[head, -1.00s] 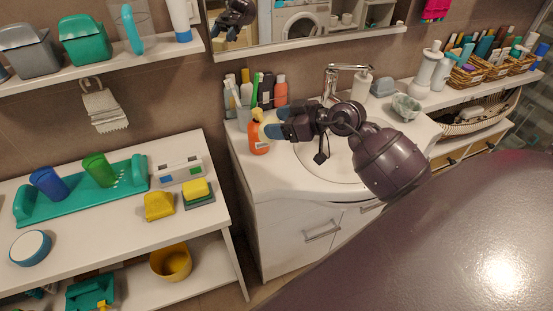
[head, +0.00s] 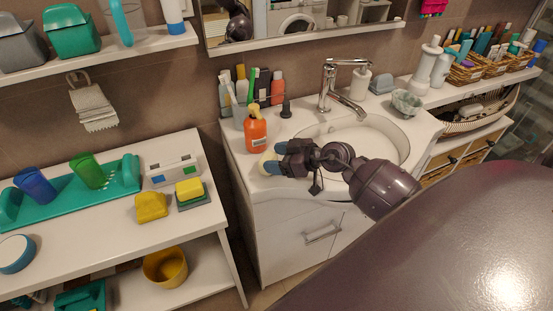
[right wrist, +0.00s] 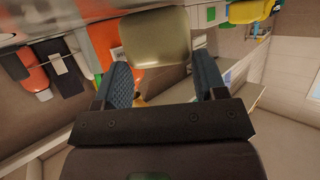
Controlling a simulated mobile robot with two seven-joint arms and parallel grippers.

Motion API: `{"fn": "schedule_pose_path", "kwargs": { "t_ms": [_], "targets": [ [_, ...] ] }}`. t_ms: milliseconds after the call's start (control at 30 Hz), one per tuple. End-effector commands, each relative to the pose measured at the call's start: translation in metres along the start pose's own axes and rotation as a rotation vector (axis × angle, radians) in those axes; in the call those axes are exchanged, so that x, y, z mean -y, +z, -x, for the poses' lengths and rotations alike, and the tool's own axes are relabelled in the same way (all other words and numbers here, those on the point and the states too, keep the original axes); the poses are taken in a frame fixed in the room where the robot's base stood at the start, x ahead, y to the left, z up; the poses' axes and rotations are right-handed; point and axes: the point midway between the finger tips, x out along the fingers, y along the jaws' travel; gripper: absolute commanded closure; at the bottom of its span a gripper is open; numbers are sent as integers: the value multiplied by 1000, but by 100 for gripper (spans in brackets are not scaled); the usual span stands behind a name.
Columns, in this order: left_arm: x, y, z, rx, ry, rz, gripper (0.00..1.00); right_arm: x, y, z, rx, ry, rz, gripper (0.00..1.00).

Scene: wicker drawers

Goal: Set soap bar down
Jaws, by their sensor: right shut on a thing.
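The soap bar (head: 265,161) is a pale cream block at the blue fingertips of my right gripper (head: 277,158). In the right wrist view the soap bar (right wrist: 155,38) shows as a broad cream block at the tips of the two blue fingers of my right gripper (right wrist: 163,68). The gripper is shut on it. The bar is low over the front left part of the white sink counter (head: 245,178), in front of the orange pump bottle (head: 255,132). I cannot tell whether it touches the counter. My left gripper is not in view.
The sink basin (head: 385,145) and chrome tap (head: 330,90) are right of the bar. A cup with toothbrushes and several bottles (head: 276,88) stand behind it. A lower table at left holds yellow sponges (head: 151,207) and a green tray (head: 125,175).

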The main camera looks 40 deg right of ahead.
Motion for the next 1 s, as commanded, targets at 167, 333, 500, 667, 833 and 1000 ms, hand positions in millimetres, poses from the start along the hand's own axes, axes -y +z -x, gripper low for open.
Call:
{"fn": "schedule_pose_path", "kwargs": {
  "t_ms": [167, 333, 500, 667, 833, 1000],
  "targets": [
    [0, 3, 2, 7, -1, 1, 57, 0, -1, 0, -2, 0, 1, 72],
    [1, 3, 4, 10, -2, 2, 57, 0, 0, -1, -2, 0, -1, 72],
    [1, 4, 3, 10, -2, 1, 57, 0, 2, -1, -1, 0, 0, 14],
    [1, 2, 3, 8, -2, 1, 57, 0, 2, -1, -1, 0, 0, 9],
    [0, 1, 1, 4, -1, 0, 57, 0, 1, -1, -1, 0, 1, 9],
    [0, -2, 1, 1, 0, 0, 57, 0, -1, 13, -1, 1, -1, 9]
  ]
}}
